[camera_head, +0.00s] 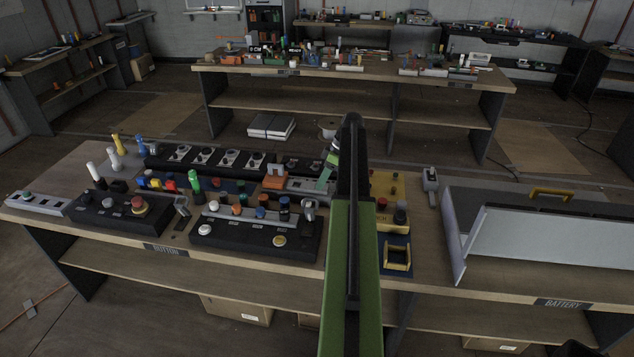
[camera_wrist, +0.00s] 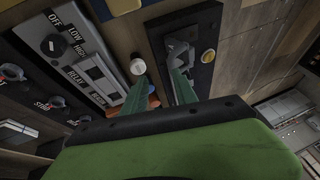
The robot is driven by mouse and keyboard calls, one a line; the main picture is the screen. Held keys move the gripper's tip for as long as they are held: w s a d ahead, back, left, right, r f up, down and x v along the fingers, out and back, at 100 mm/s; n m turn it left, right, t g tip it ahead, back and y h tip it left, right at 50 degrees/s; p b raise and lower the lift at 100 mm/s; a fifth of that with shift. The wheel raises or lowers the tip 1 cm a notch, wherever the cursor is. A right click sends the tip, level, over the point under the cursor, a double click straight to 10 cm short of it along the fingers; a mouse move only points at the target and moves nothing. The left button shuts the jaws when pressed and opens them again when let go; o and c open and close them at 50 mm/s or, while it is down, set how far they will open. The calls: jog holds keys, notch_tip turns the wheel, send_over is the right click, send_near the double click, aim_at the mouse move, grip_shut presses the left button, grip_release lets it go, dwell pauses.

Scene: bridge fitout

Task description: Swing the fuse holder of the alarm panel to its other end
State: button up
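In the wrist view a grey hinged-looking part (camera_wrist: 180,54) stands on a narrow black base plate (camera_wrist: 206,62). It may be the fuse holder, but I see no alarm panel label. My gripper (camera_wrist: 158,76) has its two green fingers apart, with nothing clearly held between them. The right finger reaches over the black plate close to the grey part; I cannot tell whether they touch. The left finger is beside a round white knob (camera_wrist: 138,67). In the head view my gripper (camera_head: 328,171) is low over the bench, partly hidden by my arm.
In the head view, a black button box (camera_head: 255,236), a yellow panel (camera_head: 386,184) and a large open grey case (camera_head: 540,236) crowd the bench (camera_head: 420,285). Its front strip is bare.

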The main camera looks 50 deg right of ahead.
jog(key=p+v, duration=0.8)
jog(key=v, duration=0.3)
jog(key=shift+r+p, duration=0.25)
jog(key=shift+p, duration=0.05)
jog(key=shift+s, duration=0.1)
